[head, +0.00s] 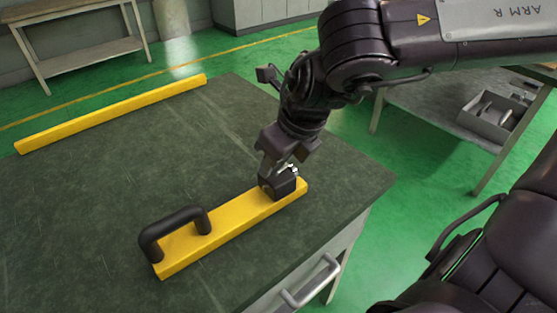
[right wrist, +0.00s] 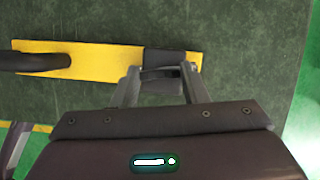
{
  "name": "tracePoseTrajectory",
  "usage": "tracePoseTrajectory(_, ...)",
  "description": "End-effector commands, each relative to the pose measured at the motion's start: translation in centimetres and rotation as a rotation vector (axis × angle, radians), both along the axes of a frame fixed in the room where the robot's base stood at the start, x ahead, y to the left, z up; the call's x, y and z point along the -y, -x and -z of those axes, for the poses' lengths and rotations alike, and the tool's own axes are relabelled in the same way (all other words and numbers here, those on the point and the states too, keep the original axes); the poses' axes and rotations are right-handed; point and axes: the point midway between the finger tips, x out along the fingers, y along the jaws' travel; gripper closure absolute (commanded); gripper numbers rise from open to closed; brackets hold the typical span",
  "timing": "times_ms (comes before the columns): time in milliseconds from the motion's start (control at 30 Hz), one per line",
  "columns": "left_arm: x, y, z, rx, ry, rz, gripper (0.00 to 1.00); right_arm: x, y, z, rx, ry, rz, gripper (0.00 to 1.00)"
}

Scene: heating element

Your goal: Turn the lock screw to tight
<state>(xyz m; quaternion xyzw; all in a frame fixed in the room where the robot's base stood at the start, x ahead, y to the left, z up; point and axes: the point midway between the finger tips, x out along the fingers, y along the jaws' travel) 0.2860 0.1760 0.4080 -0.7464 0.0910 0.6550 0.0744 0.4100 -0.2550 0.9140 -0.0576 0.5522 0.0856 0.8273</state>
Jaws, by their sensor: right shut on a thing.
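A yellow bar (head: 235,227) lies on the dark green worktop. It carries a black arched handle (head: 172,227) at its near left end and a black block (head: 280,185) at its far right end. The bar (right wrist: 95,62) and block (right wrist: 165,56) also show in the right wrist view. My right gripper (head: 276,168) reaches down to the block from above. In the right wrist view its fingers (right wrist: 160,76) are shut on the dark lock screw (right wrist: 160,73) at the block, mostly hidden between them. The screw's exact turn cannot be seen. My left gripper is out of view.
A second yellow bar (head: 115,112) lies along the far edge of the worktop (head: 80,220). A drawer handle (head: 310,282) juts from the bench's near side. A grey bin (head: 492,115) sits on a side table at right. Most of the worktop is clear.

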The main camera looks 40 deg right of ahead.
Motion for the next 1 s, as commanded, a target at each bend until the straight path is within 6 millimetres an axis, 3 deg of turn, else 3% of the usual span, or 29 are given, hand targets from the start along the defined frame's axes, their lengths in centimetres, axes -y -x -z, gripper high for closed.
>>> tracePoseTrajectory(400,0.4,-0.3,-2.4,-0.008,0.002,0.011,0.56,-0.1,0.0,0.1,-0.002,-0.001,0.167,0.83)
tracePoseTrajectory(900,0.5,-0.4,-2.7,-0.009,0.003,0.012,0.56,-0.1,0.0,0.0,-0.002,-0.001,0.187,0.83)
tracePoseTrajectory(933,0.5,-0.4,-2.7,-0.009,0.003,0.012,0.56,-0.1,0.0,0.0,-0.002,-0.001,0.187,0.59)
tracePoseTrajectory(1000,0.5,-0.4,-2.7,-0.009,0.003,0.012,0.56,-0.1,0.0,0.0,-0.001,-0.001,0.187,0.5)
